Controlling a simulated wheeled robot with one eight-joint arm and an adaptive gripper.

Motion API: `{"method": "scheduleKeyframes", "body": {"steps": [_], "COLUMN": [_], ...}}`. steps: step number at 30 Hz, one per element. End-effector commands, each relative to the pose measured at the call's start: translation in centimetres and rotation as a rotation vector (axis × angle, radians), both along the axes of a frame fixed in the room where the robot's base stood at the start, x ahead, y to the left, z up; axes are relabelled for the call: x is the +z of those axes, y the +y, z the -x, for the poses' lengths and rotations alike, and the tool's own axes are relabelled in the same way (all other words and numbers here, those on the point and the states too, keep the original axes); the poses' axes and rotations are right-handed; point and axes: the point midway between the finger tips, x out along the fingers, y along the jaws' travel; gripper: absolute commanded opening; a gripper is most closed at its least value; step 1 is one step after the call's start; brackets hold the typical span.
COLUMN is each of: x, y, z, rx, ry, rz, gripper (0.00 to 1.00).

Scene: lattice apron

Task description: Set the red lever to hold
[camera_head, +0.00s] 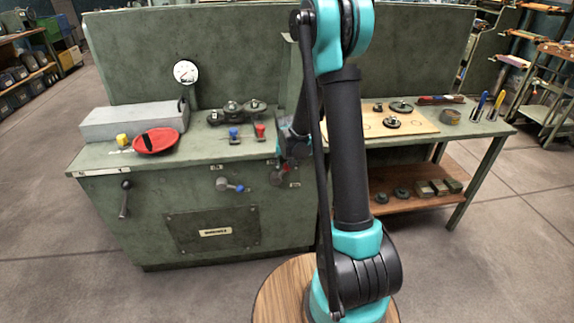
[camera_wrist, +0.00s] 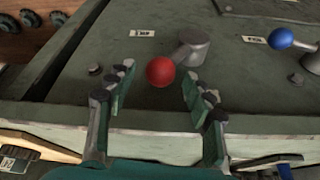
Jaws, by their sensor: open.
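In the wrist view the red lever's round red knob (camera_wrist: 160,72) sits between the two fingertips of my gripper (camera_wrist: 158,78). The fingers are spread, with a visible gap on each side of the knob. The lever's grey hub (camera_wrist: 192,46) is up and right of the knob, on the green bench front. A small white label (camera_wrist: 142,33) lies left of the hub; its print is too small to read. In the head view my gripper (camera_head: 288,150) is at the bench front, partly behind my arm, and the lever's hub (camera_head: 277,178) shows just below it.
A blue-knobbed lever (camera_wrist: 281,38) is close by on the same panel; it also shows in the head view (camera_head: 235,186). A red dish (camera_head: 156,141), a grey block (camera_head: 135,121) and small parts stand on the bench top. A side table (camera_head: 480,128) stands to the right.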

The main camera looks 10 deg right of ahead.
Motion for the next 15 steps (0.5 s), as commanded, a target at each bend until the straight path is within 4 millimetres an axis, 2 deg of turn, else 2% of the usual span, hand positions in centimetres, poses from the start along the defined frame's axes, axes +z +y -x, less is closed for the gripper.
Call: {"method": "scheduleKeyframes", "body": {"steps": [11,15], "x": [-0.42,-0.41], "y": [-0.04,-0.03], "z": [-0.15,-0.16], "rx": [0.000,0.000], "ry": [0.000,0.000], "rz": [0.000,0.000], "gripper": [0.52,0.37]}}
